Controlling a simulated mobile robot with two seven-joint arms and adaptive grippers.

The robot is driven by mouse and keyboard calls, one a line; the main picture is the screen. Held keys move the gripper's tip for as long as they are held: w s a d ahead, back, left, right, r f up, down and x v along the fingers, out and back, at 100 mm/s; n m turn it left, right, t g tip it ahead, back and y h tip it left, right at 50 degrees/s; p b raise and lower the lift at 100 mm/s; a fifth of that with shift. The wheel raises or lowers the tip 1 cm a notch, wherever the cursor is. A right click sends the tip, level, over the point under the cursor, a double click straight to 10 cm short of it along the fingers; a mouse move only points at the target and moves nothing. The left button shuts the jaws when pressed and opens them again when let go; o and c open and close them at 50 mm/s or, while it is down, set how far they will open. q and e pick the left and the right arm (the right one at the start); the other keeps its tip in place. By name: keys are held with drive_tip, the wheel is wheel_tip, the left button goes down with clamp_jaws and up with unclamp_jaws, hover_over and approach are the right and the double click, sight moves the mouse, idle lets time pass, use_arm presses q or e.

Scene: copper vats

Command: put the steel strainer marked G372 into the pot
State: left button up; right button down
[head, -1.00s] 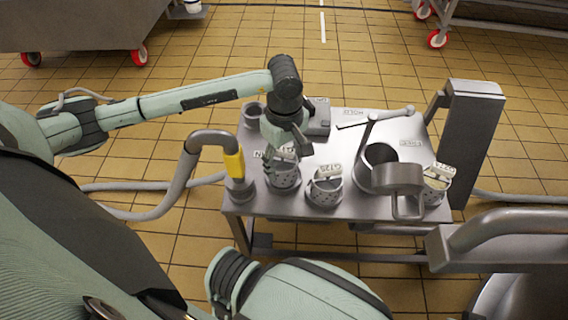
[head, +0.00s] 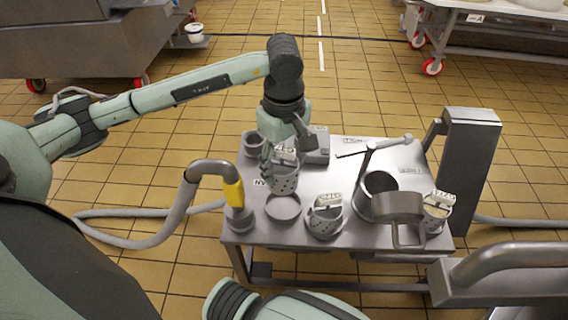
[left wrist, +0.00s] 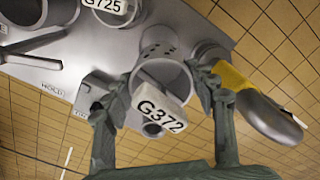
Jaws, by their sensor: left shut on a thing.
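My left gripper (head: 284,160) is shut on the steel strainer (head: 286,183), a perforated cup. Its white tag reads G372 in the left wrist view, where the strainer (left wrist: 160,48) sits between the fingers of the left gripper (left wrist: 160,112). The strainer hangs upright just above a shallow round steel dish (head: 283,210) on the table. The pot (head: 365,203), an open steel cylinder, stands to the right on the same table, its front partly hidden by a grey block-like part. My right gripper is not in view.
A strainer tagged G725 (head: 324,222) stands between the dish and pot. Another tagged strainer (head: 436,217) stands right of the pot. A slanted bar (head: 385,144) rises above the pot. A hose with yellow grip (head: 234,192) stands at the table's left. A grey post (head: 470,165) is at right.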

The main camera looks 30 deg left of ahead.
sight(284, 150)
use_arm(q)
drive_tip(key=shift+r+p, duration=1.8)
drive_tip(key=shift+r, duration=3.3)
